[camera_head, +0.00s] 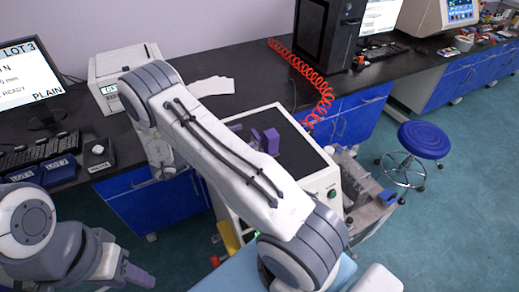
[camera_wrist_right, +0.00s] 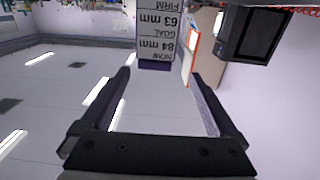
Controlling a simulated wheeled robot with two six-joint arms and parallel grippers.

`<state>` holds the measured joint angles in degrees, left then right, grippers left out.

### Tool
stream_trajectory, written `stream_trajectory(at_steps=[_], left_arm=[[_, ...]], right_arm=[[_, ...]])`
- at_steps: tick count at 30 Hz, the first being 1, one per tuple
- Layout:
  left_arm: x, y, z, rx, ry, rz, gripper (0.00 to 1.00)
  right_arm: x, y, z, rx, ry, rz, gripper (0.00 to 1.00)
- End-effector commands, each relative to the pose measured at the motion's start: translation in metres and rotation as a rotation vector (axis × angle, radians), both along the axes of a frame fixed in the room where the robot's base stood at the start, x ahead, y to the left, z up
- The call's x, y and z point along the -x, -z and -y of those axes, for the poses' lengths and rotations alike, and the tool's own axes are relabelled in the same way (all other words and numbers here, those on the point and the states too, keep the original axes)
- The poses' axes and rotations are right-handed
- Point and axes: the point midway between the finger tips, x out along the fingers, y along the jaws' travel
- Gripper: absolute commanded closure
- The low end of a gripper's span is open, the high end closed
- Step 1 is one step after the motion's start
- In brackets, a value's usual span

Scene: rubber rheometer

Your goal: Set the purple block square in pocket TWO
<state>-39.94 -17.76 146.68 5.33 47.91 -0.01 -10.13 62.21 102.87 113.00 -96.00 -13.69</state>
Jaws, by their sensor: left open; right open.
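Purple upright shapes (camera_head: 271,141) show above the black top of the white machine (camera_head: 296,140), partly behind my right arm. I cannot tell whether they are the purple block or my gripper fingers. No pocket marked TWO can be made out. My right gripper (camera_wrist_right: 163,90) is open in the right wrist view, with nothing between its fingers. Its view is upside down, with the ceiling low in the picture. My left gripper (camera_head: 132,273) is open at the lower left in the head view, away from the machine.
A monitor (camera_head: 25,80), keyboard (camera_head: 38,152) and blue LOT bins (camera_head: 58,169) stand at the left. A white printer (camera_head: 122,72) and a dark tower (camera_head: 326,38) stand on the bench. A red coiled hose (camera_head: 312,75) hangs near the machine.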

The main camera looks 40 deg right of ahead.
Motion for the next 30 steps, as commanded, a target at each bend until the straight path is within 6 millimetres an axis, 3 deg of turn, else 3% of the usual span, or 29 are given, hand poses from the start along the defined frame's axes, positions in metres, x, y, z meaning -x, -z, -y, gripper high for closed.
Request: stream_trajectory(at_steps=[7, 12, 20, 23, 27, 28, 30], left_arm=[[0.0, -0.025, 0.0, 0.0, -0.001, 0.0, 0.5], [0.0, -0.031, 0.0, 0.0, -0.002, 0.0, 0.5], [0.0, -0.03, 0.0, 0.0, -0.002, 0.0, 0.5], [0.0, -0.03, 0.0, 0.0, -0.002, 0.0, 0.5], [0.0, -0.03, 0.0, 0.0, -0.002, 0.0, 0.5], [0.0, -0.03, 0.0, 0.0, -0.002, 0.0, 0.5], [0.0, -0.03, 0.0, 0.0, -0.002, 0.0, 0.5]], right_arm=[[0.016, -0.004, 0.029, 0.0, 0.003, -0.005, 0.05], [0.02, -0.001, 0.047, -0.001, 0.0, -0.002, 0.05], [0.02, 0.001, 0.05, -0.001, -0.001, 0.0, 0.05], [0.02, 0.001, 0.05, -0.001, -0.001, 0.0, 0.39], [0.02, 0.001, 0.05, -0.001, -0.002, 0.0, 0.93], [0.02, 0.001, 0.05, -0.001, -0.002, 0.0, 1.0], [0.019, 0.001, 0.05, -0.001, -0.002, 0.0, 1.0]])
